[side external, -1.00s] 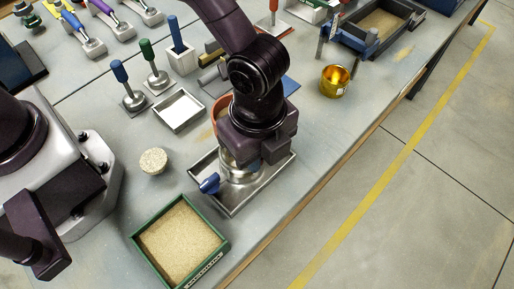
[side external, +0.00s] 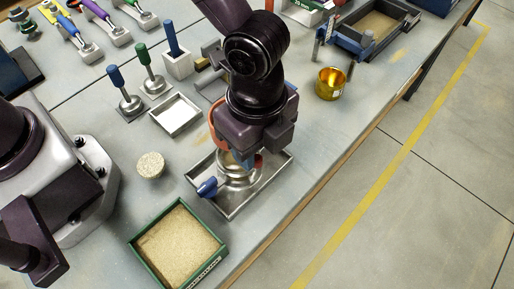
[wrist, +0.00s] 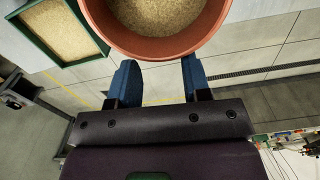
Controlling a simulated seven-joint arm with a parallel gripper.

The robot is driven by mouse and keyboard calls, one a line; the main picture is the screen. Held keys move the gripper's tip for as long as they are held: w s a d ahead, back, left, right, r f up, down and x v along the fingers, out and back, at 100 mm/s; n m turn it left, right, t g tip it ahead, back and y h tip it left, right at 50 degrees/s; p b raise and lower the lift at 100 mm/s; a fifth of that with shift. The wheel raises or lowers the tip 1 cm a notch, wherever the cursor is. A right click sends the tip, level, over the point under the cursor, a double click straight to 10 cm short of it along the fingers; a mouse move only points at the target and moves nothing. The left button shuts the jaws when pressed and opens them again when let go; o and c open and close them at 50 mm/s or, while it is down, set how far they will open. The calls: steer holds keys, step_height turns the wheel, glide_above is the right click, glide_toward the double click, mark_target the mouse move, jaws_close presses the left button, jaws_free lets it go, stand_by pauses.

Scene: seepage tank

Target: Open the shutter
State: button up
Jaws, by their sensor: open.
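A metal cylindrical fitting (side external: 238,174) with a blue lever (side external: 207,187) sticking out to the left stands over a shallow metal tray (side external: 236,211). I cannot tell for certain which part is the shutter. A terracotta pot (side external: 215,114) is mostly hidden behind my wrist. In the wrist view the pot (wrist: 157,50) shows as a round rim with sand-like grains inside. My gripper (wrist: 159,78) is open, its two blue fingers apart near the pot's rim, with nothing seen between them. In the side view the fingers are largely hidden by my wrist.
A green-walled box of sand (side external: 178,246) stands in front of the tray. A round pale, speckled disc (side external: 151,165) and a white tray (side external: 177,114) lie to the left. A golden cup (side external: 331,84) stands to the right, near the table edge. Blue- and green-handled tools stand behind.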

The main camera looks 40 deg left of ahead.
step_height(320, 180, up, 10)
stand_by(0.3)
steer(key=s+a+r+n+t, duration=0.2)
steer(key=a+n, duration=0.4)
steer(key=a, duration=0.3)
steer(key=s+a+r+n+t, duration=0.1)
steer(key=s+a+r+n, duration=0.2)
steer(key=a+n, duration=0.3)
steer(key=s+a+r+n+t, duration=0.2)
steer(key=a+r+n, duration=0.3)
steer(key=a, duration=0.8)
steer(key=shift+s+n+t, duration=0.3)
steer(key=shift+s+n, duration=0.2)
steer(key=shift+n, duration=0.4)
